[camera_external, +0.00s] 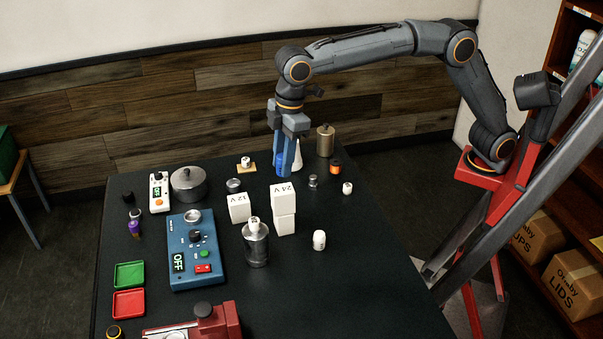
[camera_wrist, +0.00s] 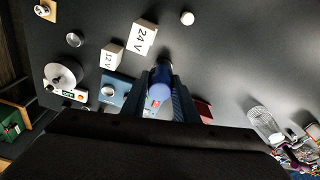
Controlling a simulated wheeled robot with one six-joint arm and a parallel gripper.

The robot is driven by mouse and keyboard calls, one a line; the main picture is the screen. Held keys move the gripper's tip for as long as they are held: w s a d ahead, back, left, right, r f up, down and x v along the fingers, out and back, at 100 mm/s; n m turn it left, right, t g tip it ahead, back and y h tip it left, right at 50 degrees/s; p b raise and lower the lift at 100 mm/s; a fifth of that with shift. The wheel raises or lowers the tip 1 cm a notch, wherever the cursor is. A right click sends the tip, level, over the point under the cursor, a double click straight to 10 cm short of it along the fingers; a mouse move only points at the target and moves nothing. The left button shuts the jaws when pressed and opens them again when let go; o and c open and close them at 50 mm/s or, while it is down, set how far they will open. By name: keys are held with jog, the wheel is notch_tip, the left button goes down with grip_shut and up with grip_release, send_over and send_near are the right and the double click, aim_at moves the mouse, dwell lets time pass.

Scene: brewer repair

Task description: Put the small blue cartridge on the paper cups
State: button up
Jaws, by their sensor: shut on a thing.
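My gripper (camera_external: 284,168) points down over the far middle of the dark table. In the wrist view its fingers (camera_wrist: 162,78) are closed around a blue cylinder, the small blue cartridge (camera_wrist: 160,88). In the outside view a bright blue patch of the cartridge (camera_external: 279,160) shows at the fingers. A white tapered thing (camera_external: 297,160) stands close beside the fingers, partly hidden; I cannot tell whether it is the paper cups. A carton marked "UPS" (camera_external: 538,236), its label partly hidden, stands on the shelf at right.
White 24 V (camera_external: 284,198) and 12 V (camera_external: 239,208) blocks stand near the table's middle. A metal canister (camera_external: 256,245), a blue device (camera_external: 193,255) and a lidded pot (camera_external: 188,185) are around them. The table's right front is mostly clear.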

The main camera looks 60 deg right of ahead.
jog(key=w+d+m+b, duration=0.1)
jog(key=w+d+m, duration=0.4)
jog(key=d, duration=0.6)
jog(key=w+d+m+t+h, duration=0.1)
jog(key=w+d+m, duration=0.2)
jog(key=w+d, duration=0.6)
jog(key=w+d+m+b, duration=0.1)
jog(key=w+d+m, duration=0.3)
jog(key=d, duration=0.9)
jog(key=f+p, duration=0.1)
jog(key=f, duration=0.9)
jog(key=f+p, duration=0.1)
jog(key=f, duration=0.4)
jog(key=shift+s+p, duration=0.3)
jog(key=shift+f, duration=0.1)
jog(key=o, duration=1.1)
jog(key=shift+c, duration=0.2)
notch_tip(320, 180, up, 12)
jog(key=s+b, duration=0.1)
jog(key=b, duration=0.2)
jog(key=shift+s, duration=0.35)
